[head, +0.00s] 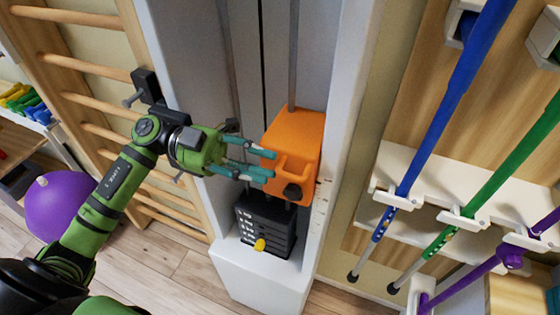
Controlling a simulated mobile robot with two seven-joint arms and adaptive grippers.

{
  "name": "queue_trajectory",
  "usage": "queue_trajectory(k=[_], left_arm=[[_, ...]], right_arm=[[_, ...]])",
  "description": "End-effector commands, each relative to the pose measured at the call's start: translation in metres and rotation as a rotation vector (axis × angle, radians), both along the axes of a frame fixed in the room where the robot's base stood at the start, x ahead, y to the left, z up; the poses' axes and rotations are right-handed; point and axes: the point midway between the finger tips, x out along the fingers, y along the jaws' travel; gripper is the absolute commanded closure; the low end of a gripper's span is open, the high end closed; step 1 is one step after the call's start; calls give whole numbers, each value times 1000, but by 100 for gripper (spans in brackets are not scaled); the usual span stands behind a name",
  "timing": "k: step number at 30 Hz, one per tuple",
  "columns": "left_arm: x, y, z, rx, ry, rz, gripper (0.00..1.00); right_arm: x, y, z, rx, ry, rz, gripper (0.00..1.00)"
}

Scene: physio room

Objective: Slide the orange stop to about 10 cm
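The orange stop (296,137) sits on a vertical metal rod inside a tall white frame. It has a dark knob on its lower front and stands just above a black weight stack (265,226) with a yellow pin. A scale with small marks runs along the frame's right edge (322,200); its numbers are too small to read. My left gripper (274,165) is at the stop's left front side, its teal fingers apart and pointing right. The fingertips overlap the stop in the picture; I cannot tell whether they touch it. My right gripper is not in view.
Wooden wall bars (85,68) stand at the left, with a purple ball (60,205) below. At the right, a rack (425,180) holds a blue pole (445,110), a green pole (500,175) and purple ones. Wooden floor shows at the bottom.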

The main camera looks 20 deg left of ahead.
Motion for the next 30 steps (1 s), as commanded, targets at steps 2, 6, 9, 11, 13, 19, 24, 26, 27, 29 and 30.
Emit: queue_trajectory(k=[2, 6, 9, 11, 13, 19, 24, 26, 27, 29, 30], left_arm=[[0, -14, 6, -5, 1, -1, 66], [0, -34, 5, -6, 2, -1, 66], [0, -43, 4, -5, 2, 1, 66], [1, -46, 3, -4, 2, 2, 66], [0, -48, 2, -3, 3, 1, 66], [0, -48, 1, -2, 3, 2, 66], [0, -48, 1, -3, 3, 2, 100], [0, -48, 1, -4, 3, 2, 100], [0, -48, 1, -4, 3, 2, 100], [0, -48, 0, -4, 4, 2, 100], [0, -48, -3, -4, 4, 2, 100]], right_arm=[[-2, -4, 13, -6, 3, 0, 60], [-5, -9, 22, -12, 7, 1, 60], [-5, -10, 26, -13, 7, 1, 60], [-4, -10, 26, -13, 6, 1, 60], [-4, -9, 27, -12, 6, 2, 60], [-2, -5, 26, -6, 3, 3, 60], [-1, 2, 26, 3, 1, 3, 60], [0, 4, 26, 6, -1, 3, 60], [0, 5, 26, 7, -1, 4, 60], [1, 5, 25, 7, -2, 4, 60], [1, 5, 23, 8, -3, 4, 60]])
